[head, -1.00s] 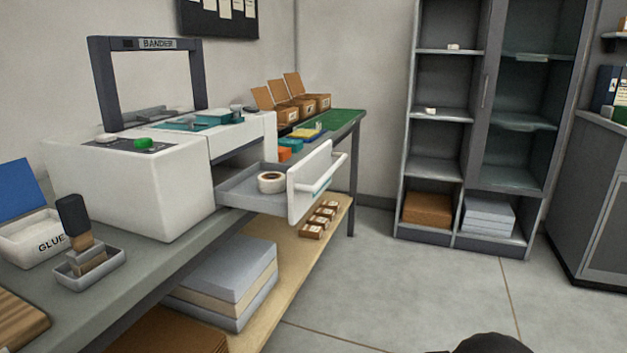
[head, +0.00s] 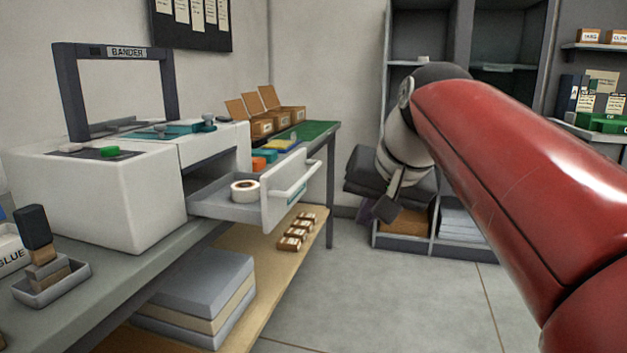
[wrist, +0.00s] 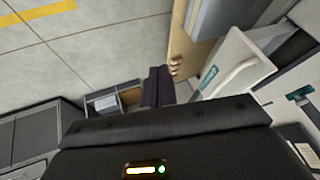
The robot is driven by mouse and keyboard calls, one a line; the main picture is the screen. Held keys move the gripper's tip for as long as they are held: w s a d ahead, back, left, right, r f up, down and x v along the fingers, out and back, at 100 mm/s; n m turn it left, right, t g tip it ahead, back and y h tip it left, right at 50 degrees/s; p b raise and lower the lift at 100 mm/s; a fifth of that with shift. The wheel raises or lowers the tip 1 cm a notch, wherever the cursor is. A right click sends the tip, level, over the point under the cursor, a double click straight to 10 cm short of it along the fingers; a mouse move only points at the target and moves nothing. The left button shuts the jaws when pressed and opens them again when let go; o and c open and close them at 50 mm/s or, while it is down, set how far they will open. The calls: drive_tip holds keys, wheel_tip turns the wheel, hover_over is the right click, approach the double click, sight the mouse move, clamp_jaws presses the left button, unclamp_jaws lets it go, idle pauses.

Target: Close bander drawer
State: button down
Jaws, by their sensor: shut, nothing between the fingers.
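The bander (head: 95,200) is a white machine with a dark upright frame, on the bench at the left of the head view. Its drawer (head: 222,208) is pulled open to the right and holds a roll of tape (head: 245,190). The white drawer front (head: 271,200) carries a bar handle (head: 296,183). In the wrist view the drawer front (wrist: 232,62) is at the upper right. My gripper (head: 369,210) is shut and empty, to the right of the handle and apart from it. Its dark fingers also show in the wrist view (wrist: 157,88).
The bench (head: 120,285) runs along the left, with a stamp tray (head: 50,284) at its front. A grey cabinet (head: 455,220) stands behind my arm. The floor (head: 385,300) right of the bench is clear.

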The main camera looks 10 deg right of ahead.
drive_tip(key=w+d+r+y+b, duration=0.1)
drive_tip(key=w+r+y, duration=0.1)
drive_tip(key=w+r, duration=0.6)
drive_tip(key=w+a+f+b, duration=0.1)
drive_tip(key=w+a+f, duration=0.5)
drive_tip(key=shift+w+a+f+m+t, duration=0.3)
drive_tip(key=shift+w, duration=0.05)
